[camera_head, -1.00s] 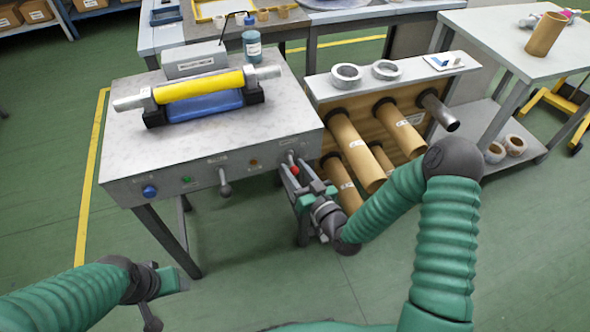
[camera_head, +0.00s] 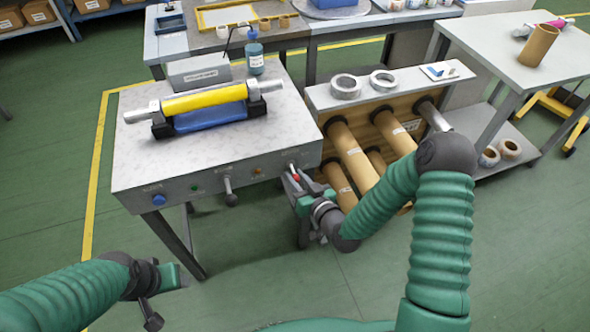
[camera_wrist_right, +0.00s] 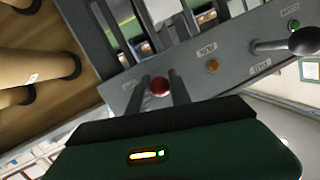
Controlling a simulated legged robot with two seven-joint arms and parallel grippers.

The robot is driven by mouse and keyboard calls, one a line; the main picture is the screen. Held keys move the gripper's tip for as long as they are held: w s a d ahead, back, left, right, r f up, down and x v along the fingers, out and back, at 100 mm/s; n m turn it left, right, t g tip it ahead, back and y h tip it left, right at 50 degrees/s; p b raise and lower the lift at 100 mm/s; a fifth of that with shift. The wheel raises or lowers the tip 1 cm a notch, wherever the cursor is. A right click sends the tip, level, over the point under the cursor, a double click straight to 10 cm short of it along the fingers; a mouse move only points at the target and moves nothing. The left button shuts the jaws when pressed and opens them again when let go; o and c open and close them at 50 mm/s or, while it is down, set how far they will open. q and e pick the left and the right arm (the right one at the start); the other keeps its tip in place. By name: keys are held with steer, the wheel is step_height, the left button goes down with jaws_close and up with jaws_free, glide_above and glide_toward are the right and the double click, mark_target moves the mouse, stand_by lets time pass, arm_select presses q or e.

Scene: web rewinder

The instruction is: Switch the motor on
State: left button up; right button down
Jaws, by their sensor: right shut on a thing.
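The table machine (camera_head: 215,165) has a grey front panel carrying a small toggle switch with a red ball knob (camera_head: 296,177) at its right end. My right gripper (camera_head: 299,184) is at this end of the panel, shut on the red knob. In the right wrist view the knob (camera_wrist_right: 160,86) sits between the two dark fingers. The switch's stem is mostly hidden there. An orange lamp (camera_head: 258,171) is just left of the switch. My left gripper (camera_head: 170,278) is low at the left, away from the machine and apparently empty; its finger opening is unclear.
The panel also has a black-knobbed lever (camera_head: 231,198), a green button (camera_head: 195,188) and a blue button (camera_head: 158,200). A yellow roll (camera_head: 205,98) lies on the machine. A rack with brown tubes (camera_head: 352,155) stands close right of my right gripper. The floor in front is free.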

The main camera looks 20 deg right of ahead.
mark_target(295, 174)
steer(key=r+g+p, duration=0.1)
steer(key=g+p, duration=0.1)
steer(key=p, duration=0.3)
steer(key=r+g+p, duration=0.1)
steer(key=g+p, duration=0.1)
steer(key=p, duration=0.2)
steer(key=r+m+g+h+p, duration=0.1)
steer(key=r+g+p, duration=0.1)
steer(key=p, duration=0.3)
steer(key=shift+w+g+p, duration=0.2)
steer(key=shift+g+p, duration=0.1)
steer(key=shift+g, duration=0.3)
steer(key=shift+w+g+p, duration=0.1)
steer(key=shift+g+p, duration=0.8)
steer(key=c, duration=1.5)
jaws_free()
steer(key=shift+c, duration=0.2)
steer(key=o, duration=0.4)
steer(key=shift+w+f, duration=0.1)
steer(key=shift+c, duration=0.2)
